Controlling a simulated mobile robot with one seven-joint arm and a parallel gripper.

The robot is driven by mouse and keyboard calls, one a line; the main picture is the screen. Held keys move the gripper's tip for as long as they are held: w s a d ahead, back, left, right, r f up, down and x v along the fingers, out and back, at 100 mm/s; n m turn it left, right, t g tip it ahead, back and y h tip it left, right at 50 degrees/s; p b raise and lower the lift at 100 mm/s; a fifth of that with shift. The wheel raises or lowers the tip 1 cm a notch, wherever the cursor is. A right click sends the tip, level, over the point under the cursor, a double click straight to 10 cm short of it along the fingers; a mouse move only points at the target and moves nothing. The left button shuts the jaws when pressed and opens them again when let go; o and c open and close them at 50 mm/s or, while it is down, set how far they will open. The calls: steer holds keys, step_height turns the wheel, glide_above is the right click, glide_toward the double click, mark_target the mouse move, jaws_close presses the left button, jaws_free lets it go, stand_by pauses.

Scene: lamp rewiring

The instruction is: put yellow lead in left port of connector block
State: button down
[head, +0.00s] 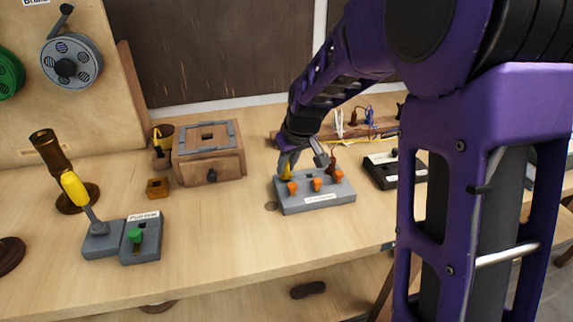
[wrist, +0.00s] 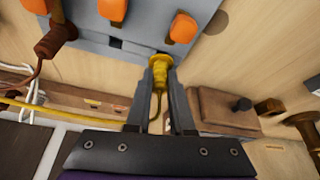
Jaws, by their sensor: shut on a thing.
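The grey connector block (head: 318,202) stands on the bench, with orange levers along its top. My gripper (head: 288,163) reaches down to its back left corner. In the wrist view my gripper (wrist: 160,72) is shut on the yellow lead (wrist: 158,75), whose yellow plug end meets the block's back edge (wrist: 145,52). The yellow lead also shows in the head view (head: 286,172). I cannot tell how deep the plug sits in the left port. A brown lead (wrist: 57,38) is at the block's other end. A dark square port (wrist: 115,43) between them looks empty.
A wooden box (head: 208,160) with a grey-framed top stands to the left. A black switch unit (head: 390,172) is to the right. Behind are a wooden rack with white and blue wires (head: 368,120). The bench in front of the block is clear.

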steer(key=shift+f+b, duration=0.45)
steer(key=shift+f, duration=0.15)
stand_by(0.8)
steer(key=c, duration=0.7)
jaws_free()
steer(key=shift+r, duration=0.1)
